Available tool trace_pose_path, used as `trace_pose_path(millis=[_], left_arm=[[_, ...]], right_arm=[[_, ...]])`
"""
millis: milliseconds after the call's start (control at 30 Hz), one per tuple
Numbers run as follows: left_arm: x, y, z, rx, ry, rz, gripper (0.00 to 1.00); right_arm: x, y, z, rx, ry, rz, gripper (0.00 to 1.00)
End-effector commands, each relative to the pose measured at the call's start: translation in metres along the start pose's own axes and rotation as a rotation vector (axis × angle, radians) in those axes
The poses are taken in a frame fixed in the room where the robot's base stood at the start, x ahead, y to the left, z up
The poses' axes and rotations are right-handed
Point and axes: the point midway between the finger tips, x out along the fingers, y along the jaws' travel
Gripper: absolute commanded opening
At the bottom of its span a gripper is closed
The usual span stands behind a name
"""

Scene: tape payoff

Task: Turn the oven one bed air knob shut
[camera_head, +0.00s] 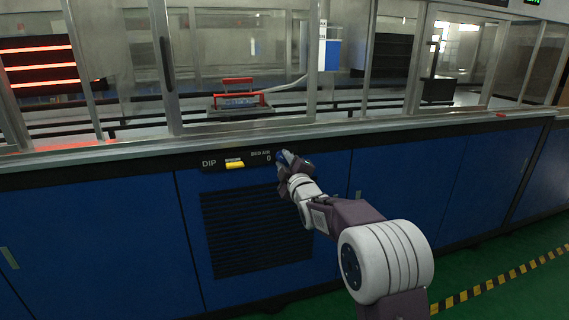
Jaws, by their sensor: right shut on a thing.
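A dark control strip (215,161) runs along the top of the blue cabinet front, with the label "DIP", a yellow switch, and the label "BED AIR" with a "0" under it. The bed air knob is just right of that label, mostly hidden behind my right gripper (284,157). My right gripper is at the strip and shut on the knob. The knob's turn position cannot be made out. My left gripper is not in view.
The yellow switch (235,164) sits close to the left of my right gripper. A metal ledge (130,146) and glazed frames rise above the strip. A vented grille (250,230) is below. Yellow and black floor tape (500,279) crosses the green floor at right.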

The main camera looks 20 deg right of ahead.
Motion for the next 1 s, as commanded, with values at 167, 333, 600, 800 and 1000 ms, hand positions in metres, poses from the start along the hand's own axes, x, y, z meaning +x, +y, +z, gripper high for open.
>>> trace_pose_path(millis=[167, 333, 600, 800, 1000], left_arm=[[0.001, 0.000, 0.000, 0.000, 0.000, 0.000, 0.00], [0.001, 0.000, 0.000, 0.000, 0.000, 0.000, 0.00], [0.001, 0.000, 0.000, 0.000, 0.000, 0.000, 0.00], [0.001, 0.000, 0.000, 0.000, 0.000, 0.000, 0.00], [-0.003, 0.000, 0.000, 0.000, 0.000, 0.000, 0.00]], right_arm=[[0.000, -0.002, 0.001, -0.014, -0.001, -0.005, 0.00], [0.000, -0.002, 0.001, -0.015, -0.001, -0.005, 0.00], [0.000, -0.002, 0.001, -0.013, -0.001, -0.004, 0.49], [0.000, -0.001, 0.000, -0.013, 0.000, -0.002, 0.49], [-0.011, 0.001, -0.001, -0.012, 0.000, -0.001, 0.49]])
